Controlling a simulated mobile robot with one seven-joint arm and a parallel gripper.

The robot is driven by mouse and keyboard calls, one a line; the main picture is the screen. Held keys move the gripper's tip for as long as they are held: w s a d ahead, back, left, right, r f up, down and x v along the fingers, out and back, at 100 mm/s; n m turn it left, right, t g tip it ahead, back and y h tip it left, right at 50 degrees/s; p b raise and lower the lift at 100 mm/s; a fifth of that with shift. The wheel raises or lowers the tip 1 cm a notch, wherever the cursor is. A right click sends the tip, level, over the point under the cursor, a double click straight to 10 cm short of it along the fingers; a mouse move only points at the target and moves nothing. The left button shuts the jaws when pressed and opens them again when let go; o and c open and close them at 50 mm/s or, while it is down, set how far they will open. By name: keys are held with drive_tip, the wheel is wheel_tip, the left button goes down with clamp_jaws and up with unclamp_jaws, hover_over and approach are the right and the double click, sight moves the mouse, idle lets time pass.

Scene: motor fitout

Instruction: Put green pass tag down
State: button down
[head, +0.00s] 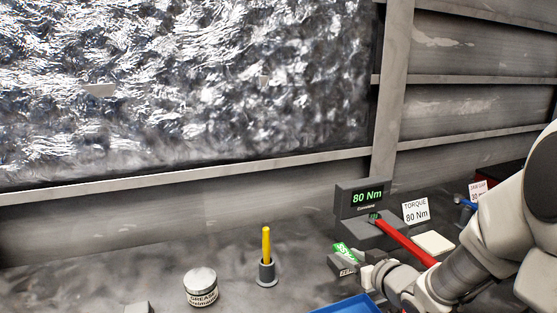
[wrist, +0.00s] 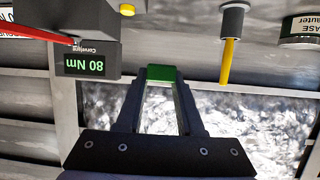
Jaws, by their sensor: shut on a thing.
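The green pass tag (head: 345,252) is tilted, with part of its white lettering showing in the head view. My gripper (head: 357,264) is shut on it. In the wrist view the tag (wrist: 161,73) sits between the two fingertips of my gripper (wrist: 160,80). The fingers hide part of the tag in the head view. I cannot tell whether the tag touches anything below it.
A torque tester (head: 350,198) reading 80 Nm stands behind my gripper, with a red-handled tool (head: 408,243) on it. A TORQUE 80 Nm card (head: 416,211), pale pad (head: 433,243), yellow-handled tool (head: 266,245), grease tin (head: 200,287) and blue tray (head: 348,305) are around.

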drive_tip(key=shift+s+a+p, duration=0.5)
drive_tip(key=shift+s+a, duration=0.05)
drive_tip(key=shift+a, duration=0.9)
drive_tip(key=b, duration=0.6)
hover_over(387, 300)
drive_tip(key=shift+f, duration=0.95)
drive_tip(key=shift+a, duration=0.1)
wheel_tip(387, 300, down, 10)
drive_tip(key=b, duration=0.3)
drive_tip(key=shift+r, duration=0.2)
drive_tip(key=shift+f+b, duration=0.1)
drive_tip(key=shift+b, duration=0.2)
drive_tip(key=shift+f, duration=0.15)
drive_tip(key=c, duration=0.5)
unclamp_jaws()
drive_tip(key=shift+c, duration=0.2)
drive_tip(key=shift+f+g+b, duration=0.1)
drive_tip(key=shift+g+b, duration=0.2)
drive_tip(key=shift+b, duration=0.25)
